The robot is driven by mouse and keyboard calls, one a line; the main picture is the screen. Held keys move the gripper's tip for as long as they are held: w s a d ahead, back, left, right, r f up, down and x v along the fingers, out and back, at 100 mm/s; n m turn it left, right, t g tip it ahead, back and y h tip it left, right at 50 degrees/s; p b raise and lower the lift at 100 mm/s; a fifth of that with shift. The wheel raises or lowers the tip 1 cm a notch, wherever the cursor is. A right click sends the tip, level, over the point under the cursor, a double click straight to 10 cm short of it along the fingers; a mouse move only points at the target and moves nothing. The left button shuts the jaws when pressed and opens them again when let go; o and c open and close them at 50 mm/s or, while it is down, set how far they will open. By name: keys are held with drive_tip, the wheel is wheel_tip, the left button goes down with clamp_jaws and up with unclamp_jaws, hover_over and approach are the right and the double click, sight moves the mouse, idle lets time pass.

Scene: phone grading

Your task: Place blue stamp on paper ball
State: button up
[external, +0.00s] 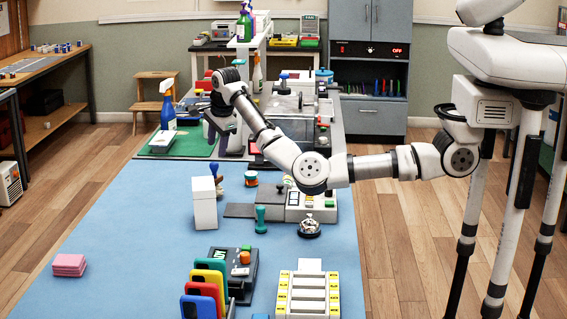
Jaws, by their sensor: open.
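A stamp with a dark blue round knob (214,168) stands upright on the blue table mat, just behind and right of a white box that partly hides it. Another blue-knobbed piece (284,77) stands farther back near the machines; I cannot tell if it is a stamp. A teal stamp-like piece (261,219) stands nearer the middle. I cannot make out a paper ball. My gripper (222,150) is open, pointing down above and behind the near blue-knobbed stamp. Its fingers are small and hard to separate from the background.
The white box (205,205) stands beside the near stamp. A silver bell (309,228), colored phones (205,285), a yellow-white tray (308,292) and pink pads (69,265) lie on the blue mat (120,225). A spray bottle (168,108) stands back left. The mat's left middle is clear.

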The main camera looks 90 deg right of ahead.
drive_tip(key=v, duration=0.4)
drive_tip(key=shift+s+a+r, duration=0.1)
drive_tip(key=shift+r, duration=0.3)
